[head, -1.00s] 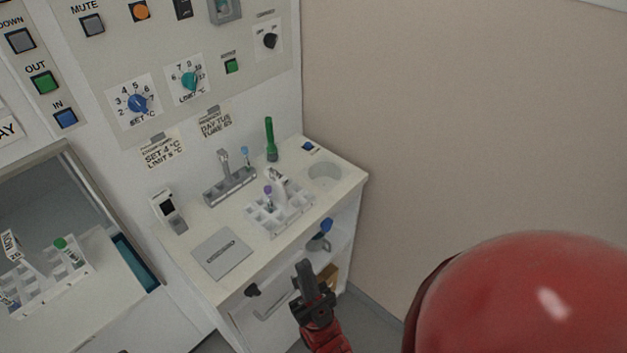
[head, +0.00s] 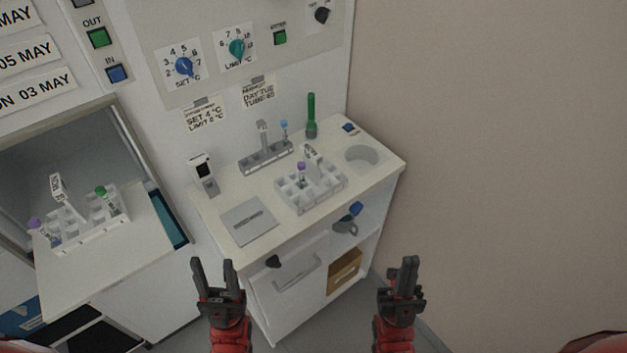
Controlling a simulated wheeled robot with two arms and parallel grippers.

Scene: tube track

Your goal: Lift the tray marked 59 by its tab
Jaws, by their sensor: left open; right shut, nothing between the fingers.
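A white tube tray (head: 318,198) with a purple-capped tube and an upright tab (head: 311,153) stands on the counter. A second white tray (head: 95,238) is on the pulled-out shelf at the left, with purple- and green-capped tubes and a tilted, marked tab (head: 60,190). I cannot read 59 on either tray. My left gripper (head: 213,266) is open and empty, low in front of the counter. My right gripper (head: 409,268) is shut and empty, low to the right of the cabinet. Both are apart from the trays.
The counter (head: 290,228) also holds a grey plate (head: 248,222), a metal rack (head: 265,160), a green tube (head: 311,116) and a round recess (head: 361,158). A beige wall (head: 500,150) bounds the right. A cardboard box (head: 345,272) sits on the lower shelf.

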